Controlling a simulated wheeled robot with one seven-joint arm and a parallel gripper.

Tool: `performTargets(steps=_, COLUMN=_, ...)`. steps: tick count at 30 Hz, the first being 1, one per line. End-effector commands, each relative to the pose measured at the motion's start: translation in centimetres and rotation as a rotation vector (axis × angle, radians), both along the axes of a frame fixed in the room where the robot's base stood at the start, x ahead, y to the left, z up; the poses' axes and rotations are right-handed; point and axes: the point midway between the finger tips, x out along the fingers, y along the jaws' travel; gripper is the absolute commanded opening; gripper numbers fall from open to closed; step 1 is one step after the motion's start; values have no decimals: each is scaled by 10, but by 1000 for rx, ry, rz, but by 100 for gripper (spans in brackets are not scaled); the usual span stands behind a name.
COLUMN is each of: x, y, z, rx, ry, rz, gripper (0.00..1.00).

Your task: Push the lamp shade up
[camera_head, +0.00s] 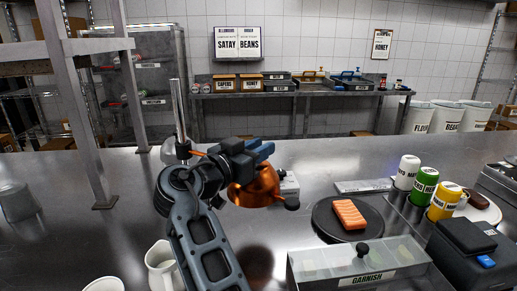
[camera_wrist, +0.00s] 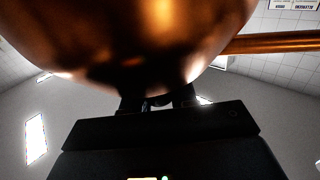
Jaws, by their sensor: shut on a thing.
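The lamp shade (camera_head: 257,190) is a shiny copper dome on the steel counter's lamp, partly hidden behind my gripper. It fills the top of the wrist view (camera_wrist: 130,45), close above the gripper body. A copper rod (camera_wrist: 275,42) runs off to the right there. An upright metal post (camera_head: 177,105) stands left of the shade, with a short orange rod near my arm. My gripper (camera_head: 264,150) is at the shade's upper side. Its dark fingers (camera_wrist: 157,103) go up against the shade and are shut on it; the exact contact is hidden.
A black round plate (camera_head: 325,225) with an orange fillet (camera_head: 349,214) lies right of the shade. Several labelled bottles (camera_head: 424,186) stand further right. A clear garnish box (camera_head: 357,265) is at the front. A white jug (camera_head: 160,268) and a shelf post (camera_head: 90,150) are at left.

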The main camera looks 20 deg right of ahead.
Motion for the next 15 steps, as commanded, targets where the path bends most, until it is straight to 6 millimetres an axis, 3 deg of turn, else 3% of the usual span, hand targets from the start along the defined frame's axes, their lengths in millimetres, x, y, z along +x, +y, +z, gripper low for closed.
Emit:
performTargets(steps=9, x=0, y=0, z=55, rx=1, ry=-8, rz=0, gripper=0)
performTargets(steps=15, x=0, y=1, z=67, rx=-3, ry=-6, rz=2, gripper=0)
